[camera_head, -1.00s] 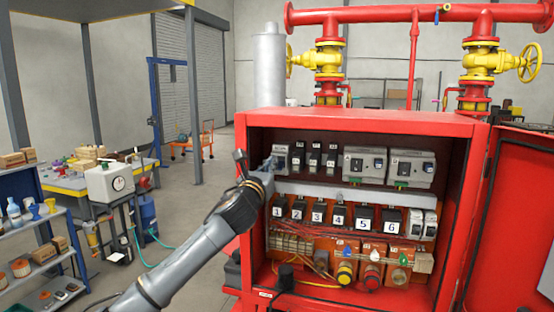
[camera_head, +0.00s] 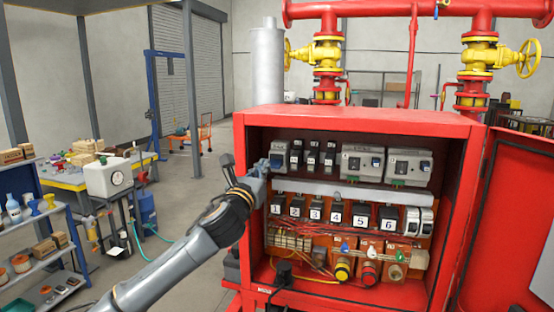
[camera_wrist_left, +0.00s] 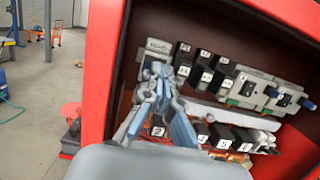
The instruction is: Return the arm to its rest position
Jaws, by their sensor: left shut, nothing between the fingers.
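My left gripper (camera_head: 262,166) is at the left side of the open red cabinet (camera_head: 350,120), by the left end of the upper row of breakers. It is shut and empty. In the left wrist view the gripper (camera_wrist_left: 160,75) has its fingers together, pointing into the cabinet near the leftmost breaker (camera_wrist_left: 158,47); I cannot tell whether they touch it. My left arm (camera_head: 190,255) comes in from the lower left. My right gripper is not in view.
The cabinet door (camera_head: 510,220) hangs open on the right. Numbered relays (camera_head: 338,212), lamps and wiring fill the cabinet. A shelf (camera_head: 50,262) and a yellow table (camera_head: 65,180) stand at the left. Red pipes with yellow valves (camera_head: 325,53) rise behind.

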